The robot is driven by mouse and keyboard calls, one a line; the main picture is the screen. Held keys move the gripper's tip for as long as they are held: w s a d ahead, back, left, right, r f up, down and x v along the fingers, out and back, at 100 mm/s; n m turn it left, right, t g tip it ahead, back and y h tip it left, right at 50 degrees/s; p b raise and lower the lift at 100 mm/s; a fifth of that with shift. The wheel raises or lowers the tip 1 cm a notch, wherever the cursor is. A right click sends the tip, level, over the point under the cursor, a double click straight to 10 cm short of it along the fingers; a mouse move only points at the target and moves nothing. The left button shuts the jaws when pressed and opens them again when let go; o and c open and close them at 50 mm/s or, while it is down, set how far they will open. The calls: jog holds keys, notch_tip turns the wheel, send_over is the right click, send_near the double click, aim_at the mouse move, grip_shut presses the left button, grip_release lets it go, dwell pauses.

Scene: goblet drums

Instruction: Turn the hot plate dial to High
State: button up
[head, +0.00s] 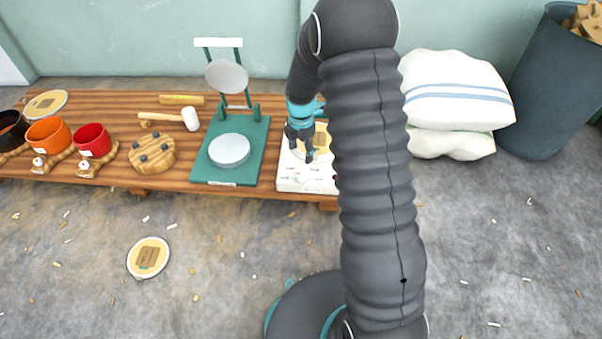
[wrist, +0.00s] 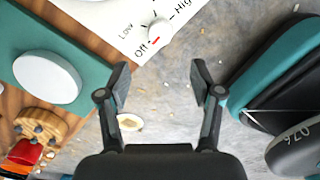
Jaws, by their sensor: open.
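The white hot plate (head: 290,184) stands at the right end of the low wooden bench, partly hidden by my arm in the head view. In the wrist view its white panel (wrist: 112,18) shows the labels Low, Off and High. The small white dial (wrist: 159,29) sits among these labels, with a red mark on the side toward Off. My gripper (head: 302,150) is over the hot plate in the head view. In the wrist view my gripper (wrist: 160,80) is open and empty, and the dial is apart from it, beyond the fingertips.
A green press (head: 199,168) with a round pale plate stands left of the hot plate. A mallet (head: 190,118), a round wooden block (head: 152,155) and red (head: 93,140) and orange (head: 48,135) drum shells sit farther left. White sacks (head: 455,95) and a dark bin (head: 550,95) stand right.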

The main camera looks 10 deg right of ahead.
aim_at(301, 173)
notch_tip(301, 173, down, 11)
jog(key=shift+b, duration=0.6)
jog(key=c, duration=1.1)
jog(key=shift+c, duration=0.2)
